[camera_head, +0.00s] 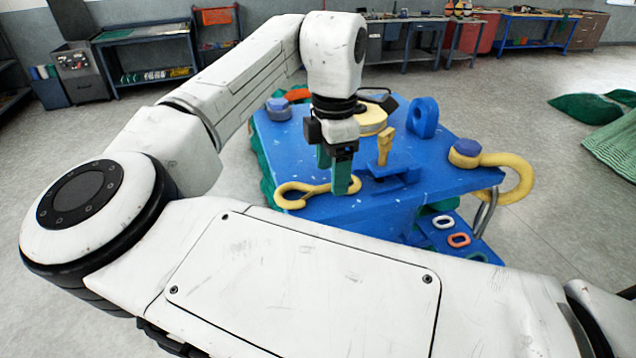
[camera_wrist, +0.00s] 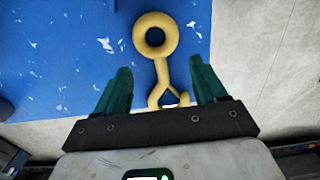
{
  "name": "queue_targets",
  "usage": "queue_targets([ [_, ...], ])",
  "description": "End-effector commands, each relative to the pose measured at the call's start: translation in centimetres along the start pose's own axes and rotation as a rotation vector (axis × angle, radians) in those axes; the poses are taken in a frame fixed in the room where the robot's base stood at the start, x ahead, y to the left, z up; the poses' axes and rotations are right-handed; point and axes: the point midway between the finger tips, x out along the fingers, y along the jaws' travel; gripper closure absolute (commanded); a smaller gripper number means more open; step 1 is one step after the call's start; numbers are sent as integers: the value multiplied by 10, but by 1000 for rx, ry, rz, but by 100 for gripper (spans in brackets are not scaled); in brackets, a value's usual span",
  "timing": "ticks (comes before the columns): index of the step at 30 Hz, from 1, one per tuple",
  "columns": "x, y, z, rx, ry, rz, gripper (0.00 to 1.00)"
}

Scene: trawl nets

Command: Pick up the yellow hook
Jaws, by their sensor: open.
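The yellow hook (camera_head: 311,187) lies on the blue table near its front left edge in the head view. In the wrist view the hook (camera_wrist: 160,70) has a round eye at the top and a curved, forked end towards my gripper. My gripper (camera_head: 336,182) points down over the hook, with dark green fingers. In the wrist view my gripper (camera_wrist: 163,78) is open, with one finger on each side of the hook's shank and visible gaps on both sides. I cannot tell how far the fingertips are above the table.
The blue table (camera_head: 440,180) also carries a yellow upright piece (camera_head: 385,145) on a blue base, a blue ring (camera_head: 423,117) and a larger yellow hook-shaped piece (camera_head: 517,178) overhanging the right edge. Green netting (camera_head: 610,140) lies on the floor at right.

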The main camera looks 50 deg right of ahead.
Motion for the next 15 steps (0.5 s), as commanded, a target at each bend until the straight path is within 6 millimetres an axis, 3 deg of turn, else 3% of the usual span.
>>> queue_targets([
  [6, 19, 0, 0, -1, 0, 0, 29],
  [12, 20, 0, 0, -1, 0, 0, 29],
  [15, 20, 0, 0, -1, 0, 0, 37],
])
